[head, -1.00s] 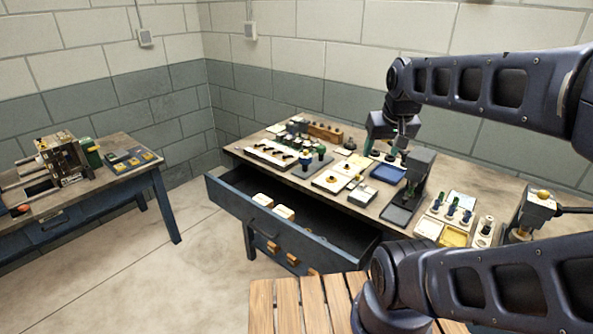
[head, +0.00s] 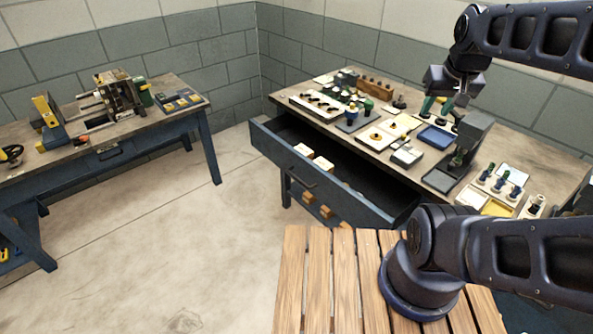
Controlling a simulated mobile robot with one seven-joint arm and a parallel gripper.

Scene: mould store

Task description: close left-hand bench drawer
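A long dark blue drawer (head: 322,186) is pulled well out of the front of the right bench (head: 372,140), at that bench's left part. Two pale-topped blocks (head: 322,164) lie inside; the drawer's right end is hidden behind my arm. My gripper (head: 438,106) hangs over the back of the right bench, beyond the drawer and well apart from it. Its two teal fingers look spread, with nothing seen between them. The left bench (head: 50,166) has a front with a handle that looks flush.
Trays, tools and small parts crowd the right bench top, including a blue tray (head: 437,139) and a grey stand (head: 466,140). A slatted wooden surface (head: 316,270) lies in front, below my arm. Open concrete floor (head: 165,260) lies between the benches.

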